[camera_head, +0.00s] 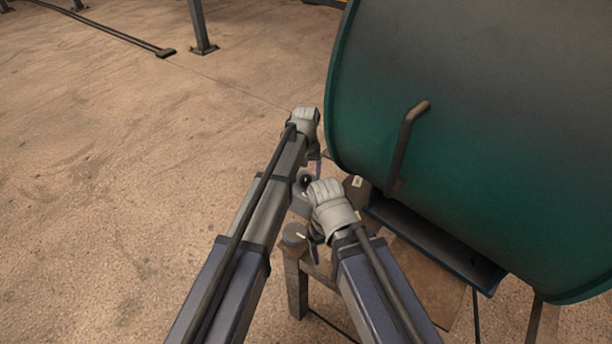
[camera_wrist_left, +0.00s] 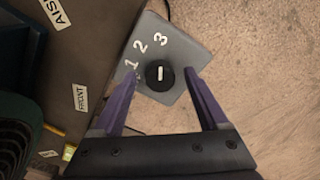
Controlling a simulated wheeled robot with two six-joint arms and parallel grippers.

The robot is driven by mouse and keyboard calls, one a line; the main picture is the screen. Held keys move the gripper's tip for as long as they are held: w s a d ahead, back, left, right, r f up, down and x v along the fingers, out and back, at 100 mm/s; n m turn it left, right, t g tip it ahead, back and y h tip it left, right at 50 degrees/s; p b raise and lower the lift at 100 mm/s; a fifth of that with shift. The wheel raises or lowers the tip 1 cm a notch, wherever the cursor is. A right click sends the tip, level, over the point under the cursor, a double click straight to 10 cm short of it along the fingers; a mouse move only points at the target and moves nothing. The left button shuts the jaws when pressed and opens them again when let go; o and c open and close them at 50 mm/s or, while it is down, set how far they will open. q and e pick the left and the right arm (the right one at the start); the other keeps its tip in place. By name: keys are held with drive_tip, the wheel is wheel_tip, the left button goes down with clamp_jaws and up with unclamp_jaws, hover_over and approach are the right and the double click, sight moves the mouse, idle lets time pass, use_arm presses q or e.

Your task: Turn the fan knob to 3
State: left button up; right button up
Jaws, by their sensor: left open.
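The fan knob (camera_wrist_left: 159,75) is a round black knob with a white line on a grey panel (camera_wrist_left: 183,50) marked 1, 2 and 3. In the left wrist view the white line runs up and down, roughly in line with the 3. My left gripper (camera_wrist_left: 160,100) is open, with its purple fingers spread to either side of the knob, apart from it. In the head view the knob (camera_head: 305,181) is a small dark shape beside my left gripper (camera_head: 318,168). My right gripper (camera_head: 310,238) is lower, near a wooden post; its jaws are mostly hidden.
A large green drum (camera_head: 460,150) with a bent handle (camera_head: 407,135) fills the right side. A dark board with labels AISLE and FRONT (camera_wrist_left: 82,99) lies left of the panel. A wooden stand (camera_head: 296,282) is below my grippers.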

sight(306, 178)
use_arm(q)
drive_tip(key=shift+r+p, duration=3.85)
drive_tip(key=shift+r, duration=0.1)
drive_tip(key=shift+f, duration=0.1)
drive_tip(key=s+a+r+m+p, duration=0.1)
drive_tip(key=s+a+r+p, duration=0.1)
drive_tip(key=s, duration=0.7)
drive_tip(key=s+a+r+m+p, duration=0.1)
drive_tip(key=s+r+p, duration=0.3)
drive_tip(key=s, duration=0.5)
drive_tip(key=s+a+r+m+y+p, duration=0.1)
drive_tip(key=s+a+r+m+p, duration=0.1)
drive_tip(key=s, duration=0.7)
drive_tip(key=shift+a+r+p, duration=0.3)
drive_tip(key=shift+r+p, duration=0.5)
drive_tip(key=shift+r, duration=0.15)
